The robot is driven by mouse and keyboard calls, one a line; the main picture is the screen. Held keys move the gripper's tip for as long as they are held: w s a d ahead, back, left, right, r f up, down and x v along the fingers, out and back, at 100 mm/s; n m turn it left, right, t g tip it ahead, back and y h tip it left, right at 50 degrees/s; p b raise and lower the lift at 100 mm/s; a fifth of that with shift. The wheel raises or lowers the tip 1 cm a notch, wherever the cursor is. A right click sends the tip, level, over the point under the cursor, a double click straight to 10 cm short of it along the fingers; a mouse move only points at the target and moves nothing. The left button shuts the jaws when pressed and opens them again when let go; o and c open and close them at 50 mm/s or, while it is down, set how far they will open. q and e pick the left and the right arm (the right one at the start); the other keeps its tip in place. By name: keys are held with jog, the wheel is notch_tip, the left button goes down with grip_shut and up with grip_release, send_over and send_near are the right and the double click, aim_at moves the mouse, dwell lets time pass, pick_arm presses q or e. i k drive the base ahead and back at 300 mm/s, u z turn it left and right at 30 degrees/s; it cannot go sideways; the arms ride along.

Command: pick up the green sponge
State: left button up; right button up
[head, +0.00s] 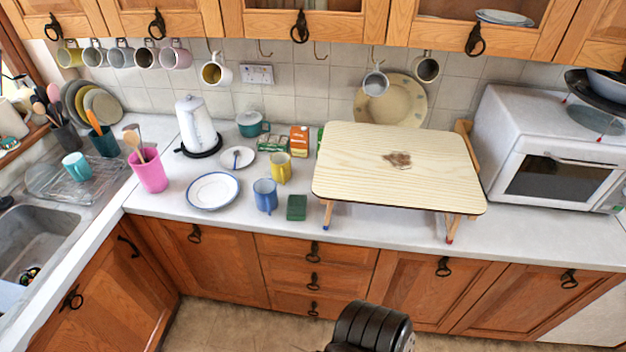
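The green sponge (297,207) is a small dark green block on the white countertop (335,236), near its front edge. It stands just right of a blue mug (265,195) and left of the folding table's front left leg. Nothing covers it and no gripper is near it. Neither of my grippers can be made out. A black ribbed part at the bottom centre seems to be mine.
A small wooden folding table (345,180) with a brown spot stands right of the sponge. A yellow mug (281,168), a blue-rimmed plate (213,191), a pink cup (149,172) and a white kettle (197,125) are to the left. A microwave (550,150) stands far right.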

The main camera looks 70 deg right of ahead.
aim_at(296, 205)
jog(key=z, duration=1.85)
